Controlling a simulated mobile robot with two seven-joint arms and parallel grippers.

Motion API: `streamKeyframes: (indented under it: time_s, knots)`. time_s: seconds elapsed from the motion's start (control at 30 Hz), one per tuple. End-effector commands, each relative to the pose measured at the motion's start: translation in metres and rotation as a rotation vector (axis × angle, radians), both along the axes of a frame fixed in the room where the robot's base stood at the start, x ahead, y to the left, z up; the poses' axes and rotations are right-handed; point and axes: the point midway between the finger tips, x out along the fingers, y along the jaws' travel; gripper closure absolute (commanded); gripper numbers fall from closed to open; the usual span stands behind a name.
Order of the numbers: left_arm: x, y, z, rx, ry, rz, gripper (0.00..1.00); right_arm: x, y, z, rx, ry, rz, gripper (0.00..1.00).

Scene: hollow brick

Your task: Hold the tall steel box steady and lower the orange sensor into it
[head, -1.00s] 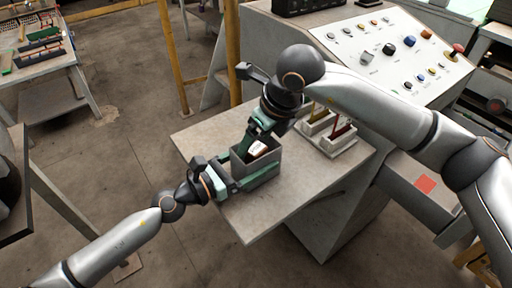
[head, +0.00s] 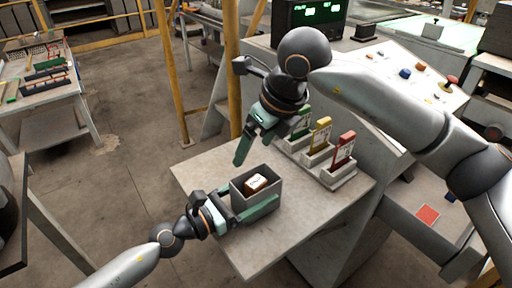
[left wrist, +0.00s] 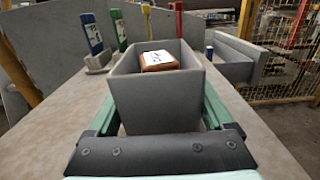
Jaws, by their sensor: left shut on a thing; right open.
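The grey steel box (head: 239,192) stands upright on the table, open at the top. The orange-brown sensor (head: 257,182), with a white label on top, sits inside it, its top near rim level; its lower part is hidden. Both also show in the left wrist view, the box (left wrist: 155,108) upright and the sensor (left wrist: 158,61) within its walls. My left gripper (head: 252,206) is shut on the box, one green finger along each side. My right gripper (head: 256,144) is open and empty above the box, apart from the sensor.
A grey rack (head: 340,180) with green, yellow and red tags stands behind the box to the right. A control panel (head: 410,70) with knobs and a display (head: 318,20) lie beyond. The table (head: 205,170) is bare left of the box and in front.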

Motion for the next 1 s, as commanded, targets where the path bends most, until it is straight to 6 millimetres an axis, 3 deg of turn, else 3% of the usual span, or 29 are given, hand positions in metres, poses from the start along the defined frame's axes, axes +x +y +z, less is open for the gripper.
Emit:
streamKeyframes:
  time_s: [0.03, 0.07, 0.17, 0.57, 1.0]
  knots:
    - [0.0, 0.0, -0.001, 0.002, 0.002, 0.0, 0.98, 0.0, 0.0, 0.0, 0.0, 0.0, 0.0, 0.1]
    - [0.0, 0.0, -0.001, 0.002, 0.002, 0.0, 0.12, 0.0, 0.0, 0.0, 0.0, 0.0, 0.0, 0.1]
    - [0.0, 0.0, -0.001, 0.002, 0.001, 0.0, 0.01, 0.0, 0.0, 0.0, 0.0, 0.0, 0.0, 0.1]
    - [-0.007, 0.009, -0.002, 0.001, 0.003, 0.0, 0.0, 0.0, 0.0, 0.0, 0.001, 0.001, 0.0, 0.1]
    - [-0.051, 0.07, -0.002, 0.002, 0.005, 0.001, 0.0, 0.0, 0.0, 0.0, 0.0, 0.0, 0.0, 0.1]
